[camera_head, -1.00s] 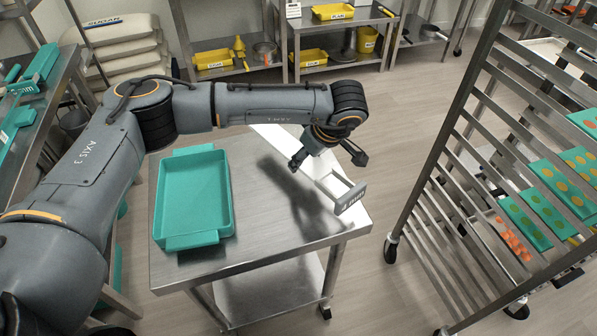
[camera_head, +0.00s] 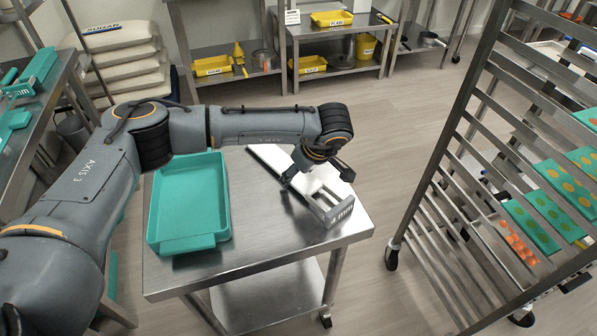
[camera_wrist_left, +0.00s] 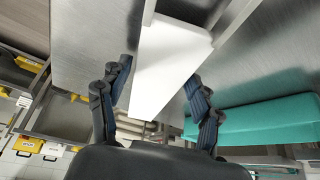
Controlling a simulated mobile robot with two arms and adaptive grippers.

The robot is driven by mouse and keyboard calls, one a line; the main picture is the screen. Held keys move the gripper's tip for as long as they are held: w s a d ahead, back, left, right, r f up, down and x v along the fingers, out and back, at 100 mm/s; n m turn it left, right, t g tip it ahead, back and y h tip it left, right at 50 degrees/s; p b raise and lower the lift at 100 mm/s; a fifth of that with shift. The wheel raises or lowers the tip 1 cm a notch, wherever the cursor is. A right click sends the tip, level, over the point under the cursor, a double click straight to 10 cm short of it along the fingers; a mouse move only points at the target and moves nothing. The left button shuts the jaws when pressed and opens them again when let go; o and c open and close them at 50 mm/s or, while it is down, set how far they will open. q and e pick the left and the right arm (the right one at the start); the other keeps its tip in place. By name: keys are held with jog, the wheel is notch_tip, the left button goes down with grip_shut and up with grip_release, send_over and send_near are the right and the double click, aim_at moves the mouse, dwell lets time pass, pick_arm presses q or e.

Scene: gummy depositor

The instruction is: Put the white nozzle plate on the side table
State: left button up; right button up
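The white nozzle plate (camera_head: 268,160) is a long pale strip with a grey framed end marked "4 mm" (camera_head: 340,212). It lies along the right part of the steel side table (camera_head: 270,240), at or very near its top; I cannot tell whether it fully rests there. My left gripper (camera_head: 316,178) is over the plate, one finger at each long edge. My right gripper is not in view.
A teal tray (camera_head: 188,243) fills the table's left side. A tall steel rack (camera_head: 455,150) with teal moulds stands close on the right. Shelves with yellow bins (camera_head: 332,18) and stacked white sacks (camera_head: 125,50) are at the back. Floor is free between table and rack.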

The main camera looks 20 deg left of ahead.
pick_arm(q)
jog(key=shift+o, duration=0.4)
jog(key=shift+r, duration=0.1)
jog(key=shift+r, duration=0.2)
jog(key=shift+d+r, duration=0.15)
jog(key=shift+r, duration=0.15)
jog(key=b+v, duration=0.1)
jog(key=v, duration=1)
jog(key=shift+s, duration=0.15)
